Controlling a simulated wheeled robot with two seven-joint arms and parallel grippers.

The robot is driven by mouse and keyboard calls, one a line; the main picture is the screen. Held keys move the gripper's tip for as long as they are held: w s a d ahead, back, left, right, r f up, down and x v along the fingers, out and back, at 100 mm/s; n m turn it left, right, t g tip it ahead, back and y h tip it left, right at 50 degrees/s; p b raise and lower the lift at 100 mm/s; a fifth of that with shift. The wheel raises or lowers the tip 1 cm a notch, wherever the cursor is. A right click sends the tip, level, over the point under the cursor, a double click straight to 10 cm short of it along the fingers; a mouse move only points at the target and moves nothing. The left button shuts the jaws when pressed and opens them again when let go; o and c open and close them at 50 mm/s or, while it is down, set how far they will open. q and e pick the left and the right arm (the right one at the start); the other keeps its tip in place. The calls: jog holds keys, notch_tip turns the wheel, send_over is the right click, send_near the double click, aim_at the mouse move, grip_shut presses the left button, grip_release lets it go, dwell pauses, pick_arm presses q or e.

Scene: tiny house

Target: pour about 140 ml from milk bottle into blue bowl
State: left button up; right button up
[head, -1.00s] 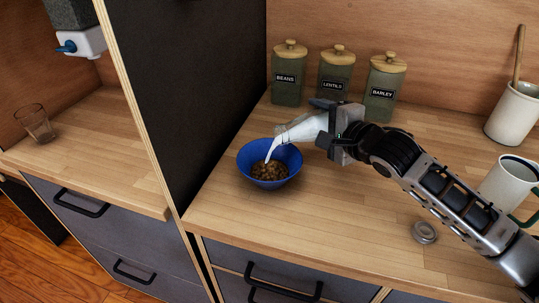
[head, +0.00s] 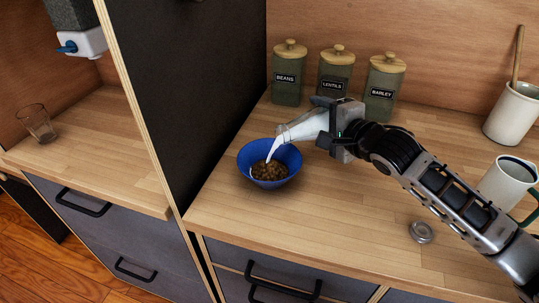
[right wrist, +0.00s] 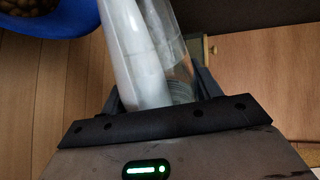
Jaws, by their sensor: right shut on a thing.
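The blue bowl (head: 285,182) stands upright on the wooden counter with brown pieces in it. My right gripper (head: 326,128) is shut on the milk bottle (head: 299,128), to the right of the bowl. The bottle is tilted far over with its mouth toward the bowl, and a white stream of milk runs from the mouth into the bowl. In the right wrist view the clear bottle (right wrist: 150,50) lies between the fingers with white milk along one side, and the bowl's blue rim (right wrist: 75,22) shows at top left. My left gripper is out of view.
Three green canisters (head: 335,77) with wooden lids stand behind the gripper. A small round metal lid (head: 421,232) lies on the counter (head: 330,220). A mug (head: 504,183) and a utensil crock (head: 512,112) stand at right. A black panel (head: 200,90) rises left of the bowl. A glass (head: 37,124) stands beyond it.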

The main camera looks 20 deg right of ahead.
pick_arm(q)
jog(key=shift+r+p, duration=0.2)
jog(key=shift+p, duration=0.2)
pick_arm(e)
jog(key=shift+a+r+n, duration=0.1)
jog(key=shift+r+n, duration=0.1)
jog(key=shift+n, duration=0.1)
dwell(1.1)
